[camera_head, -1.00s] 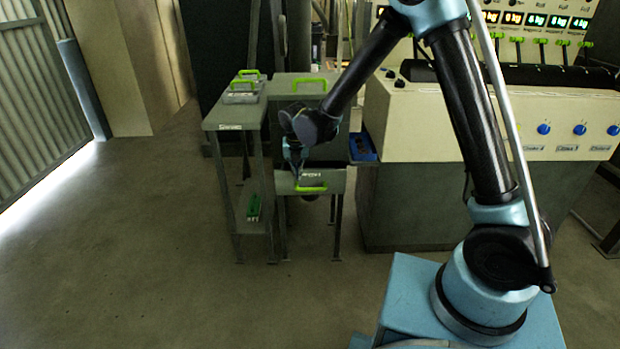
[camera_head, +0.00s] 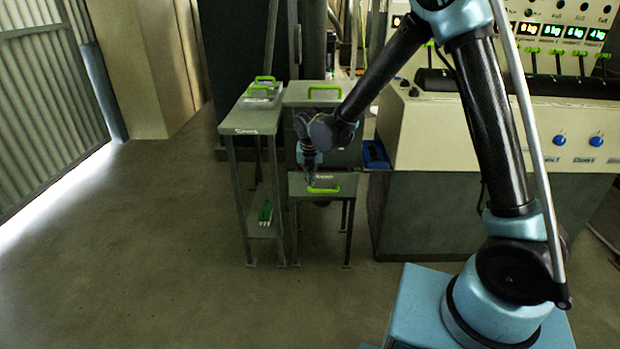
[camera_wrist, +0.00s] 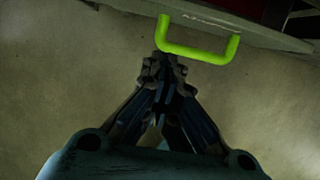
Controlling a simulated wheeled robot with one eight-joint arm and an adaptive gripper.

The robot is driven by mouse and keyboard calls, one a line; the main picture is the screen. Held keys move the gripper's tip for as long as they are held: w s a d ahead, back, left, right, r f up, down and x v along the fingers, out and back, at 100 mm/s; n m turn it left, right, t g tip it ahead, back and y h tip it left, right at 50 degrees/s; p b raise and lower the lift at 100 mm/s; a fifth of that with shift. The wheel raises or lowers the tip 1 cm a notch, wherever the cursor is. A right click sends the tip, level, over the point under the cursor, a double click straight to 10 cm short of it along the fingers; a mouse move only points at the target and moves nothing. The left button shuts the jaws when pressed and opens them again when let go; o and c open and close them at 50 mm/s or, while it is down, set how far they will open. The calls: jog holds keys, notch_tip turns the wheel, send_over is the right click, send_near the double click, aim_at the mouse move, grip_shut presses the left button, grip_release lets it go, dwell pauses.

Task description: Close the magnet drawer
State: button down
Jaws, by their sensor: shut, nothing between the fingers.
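The magnet drawer (camera_head: 345,188) is a grey drawer front with a bright green handle, low in the metal stand in the head view. My gripper (camera_head: 310,183) is shut and empty, pointing down in front of the drawer at its handle. In the wrist view my gripper (camera_wrist: 165,66) has its fingertips together beside the left part of the green handle (camera_wrist: 200,52). Whether the fingertips touch the handle, I cannot tell. The drawer front (camera_wrist: 225,18) shows along the top of the wrist view. My arm hides part of the stand in the head view.
A narrow side table (camera_head: 252,122) with a green-handled metal box (camera_head: 262,92) stands left of the drawer stand. A green item (camera_head: 265,211) lies on its lower shelf. A cream control cabinet (camera_head: 440,120) stands right, with a blue tray (camera_head: 375,155) beside it. The floor in front is clear.

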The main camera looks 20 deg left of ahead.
aim_at(323, 190)
jog(key=v, duration=0.8)
jog(key=c, duration=2.2)
grip_release()
jog(key=shift+r, duration=0.2)
jog(key=shift+c, duration=0.2)
jog(key=o, duration=0.5)
jog(key=shift+d+r, duration=0.1)
jog(key=shift+o, duration=0.7)
jog(key=shift+w+d+r+m, duration=0.1)
jog(key=shift+w+m, duration=0.05)
jog(key=shift+m, duration=0.35)
jog(key=w+d+r+m, duration=0.2)
jog(key=w+d+m, duration=0.15)
jog(key=m, duration=1.35)
jog(key=shift+g, duration=0.4)
jog(key=w+f, duration=0.1)
jog(key=f, duration=1)
jog(key=w+a+f, duration=0.1)
jog(key=f, duration=0.4)
jog(key=shift+w+f, duration=0.35)
jog(key=shift+f, duration=0.05)
grip_shut()
